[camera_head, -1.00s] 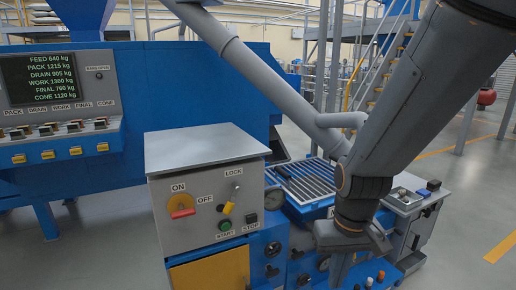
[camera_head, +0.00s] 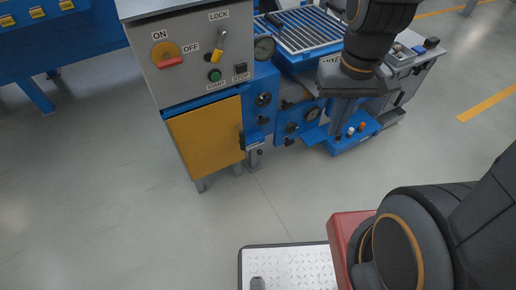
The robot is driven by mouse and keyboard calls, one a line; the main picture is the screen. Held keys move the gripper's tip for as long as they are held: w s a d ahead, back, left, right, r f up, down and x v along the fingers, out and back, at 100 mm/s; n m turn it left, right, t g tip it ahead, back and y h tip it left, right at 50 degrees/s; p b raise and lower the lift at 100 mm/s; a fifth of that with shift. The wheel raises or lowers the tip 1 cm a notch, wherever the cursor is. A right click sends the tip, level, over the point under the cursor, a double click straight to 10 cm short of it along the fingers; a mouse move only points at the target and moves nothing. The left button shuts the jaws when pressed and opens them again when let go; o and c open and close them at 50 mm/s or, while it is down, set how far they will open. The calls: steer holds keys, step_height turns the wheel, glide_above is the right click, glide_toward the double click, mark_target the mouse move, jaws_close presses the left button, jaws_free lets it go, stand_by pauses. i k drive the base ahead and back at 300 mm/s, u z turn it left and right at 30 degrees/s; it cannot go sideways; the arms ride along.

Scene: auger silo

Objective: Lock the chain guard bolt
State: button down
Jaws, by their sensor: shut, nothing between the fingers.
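The yellow guard panel (camera_head: 205,137) covers the lower front of the grey control cabinet. A small dark fitting (camera_head: 242,141) at its right edge looks like the bolt; whether it is locked is too small to tell. A grey bracket stands just right of it. My gripper (camera_head: 339,132) points down to the right of the panel, apart from it, in front of the blue machine. Its fingers are shut and empty. It hides part of the machine behind it.
The cabinet (camera_head: 185,75) carries a red-yellow ON/OFF switch (camera_head: 167,55), a LOCK lever (camera_head: 218,48) and START and STOP buttons. Blue machinery with gauges and a roller bed (camera_head: 305,30) stands to the right. The floor in front of the panel is clear.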

mark_target(260, 152)
steer(key=k, duration=1.35)
steer(key=z, duration=0.35)
steer(key=i, duration=0.4)
steer(key=z, duration=0.6)
steer(key=i, duration=1.25)
steer(key=u, duration=0.75)
